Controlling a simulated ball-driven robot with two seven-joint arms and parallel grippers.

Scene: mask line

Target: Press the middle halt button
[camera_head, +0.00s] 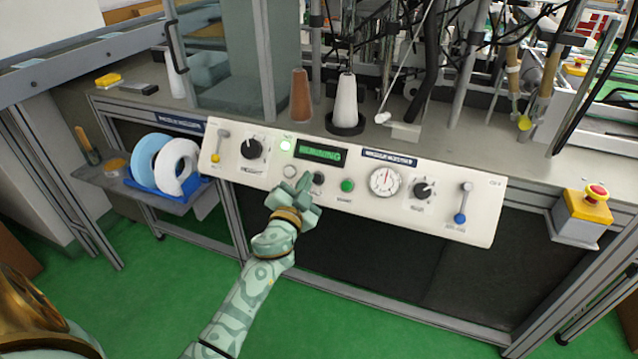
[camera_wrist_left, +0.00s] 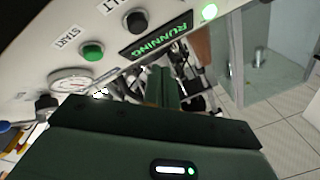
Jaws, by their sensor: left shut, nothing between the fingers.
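The middle halt button is a black round button (camera_head: 318,178) on the white control panel (camera_head: 460,190). It sits between a pale grey button (camera_head: 290,172) and a green start button (camera_head: 347,185). In the left wrist view the black button (camera_wrist_left: 137,20) stands beside a label ending in "LT", with the green button (camera_wrist_left: 92,50) near it. My left gripper (camera_head: 306,179) is shut and empty, its tips close to the black button's left side in the head view. In the left wrist view its fingers (camera_wrist_left: 164,85) appear apart from the button. My right gripper is out of view.
A lit green display (camera_head: 320,152) reads RUNNING, with a lit lamp (camera_head: 285,145) to its left. Knobs, a gauge (camera_head: 384,182) and two levers share the panel. A red emergency button (camera_head: 596,192) stands on a yellow box at right. A side shelf holds white and blue rolls (camera_head: 177,166).

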